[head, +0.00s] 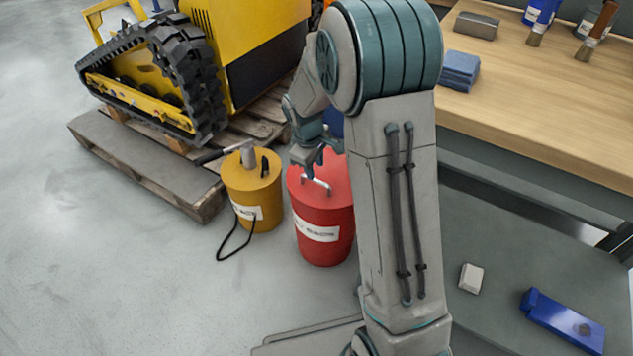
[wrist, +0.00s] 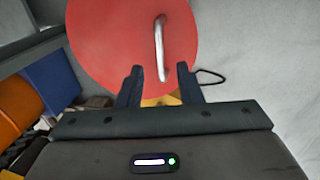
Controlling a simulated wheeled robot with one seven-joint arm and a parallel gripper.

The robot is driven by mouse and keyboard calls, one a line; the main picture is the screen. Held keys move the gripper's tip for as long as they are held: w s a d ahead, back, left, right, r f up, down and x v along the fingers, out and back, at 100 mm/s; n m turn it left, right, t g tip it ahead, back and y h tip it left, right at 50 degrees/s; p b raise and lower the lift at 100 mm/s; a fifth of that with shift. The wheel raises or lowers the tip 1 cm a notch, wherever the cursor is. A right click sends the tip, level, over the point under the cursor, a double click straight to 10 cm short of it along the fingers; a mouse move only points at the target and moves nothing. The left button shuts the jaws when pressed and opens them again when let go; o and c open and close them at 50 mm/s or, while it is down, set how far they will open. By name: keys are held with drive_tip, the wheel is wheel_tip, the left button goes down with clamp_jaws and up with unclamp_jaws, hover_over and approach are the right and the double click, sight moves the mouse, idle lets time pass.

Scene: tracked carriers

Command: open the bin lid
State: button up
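The red bin (head: 325,220) stands on the floor beside a yellow can, with a white label on its front. Its round red lid (head: 328,172) is on top and appears closed, with a silver bar handle (head: 316,186). My gripper (head: 308,166) is just above the lid near the handle. In the wrist view, the lid (wrist: 110,45) fills the upper middle and the handle (wrist: 159,45) stands upright in the picture. My gripper's two fingers (wrist: 157,72) are apart, with the handle's lower end showing between them. I cannot tell whether they touch it.
The yellow can (head: 252,195) with a black hose stands close left of the bin. A tracked yellow machine (head: 150,85) rests on a wooden pallet (head: 150,165) behind. A workbench (head: 540,90) with a lower shelf (head: 520,240) is at right. Floor at left is clear.

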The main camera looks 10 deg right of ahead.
sight(317, 182)
drive_tip(key=f, duration=0.1)
drive_tip(key=f+b, duration=0.1)
drive_tip(key=f, duration=0.3)
drive_tip(key=shift+w+d+f+b, duration=0.2)
drive_tip(key=shift+w+d+b, duration=0.2)
clamp_jaws()
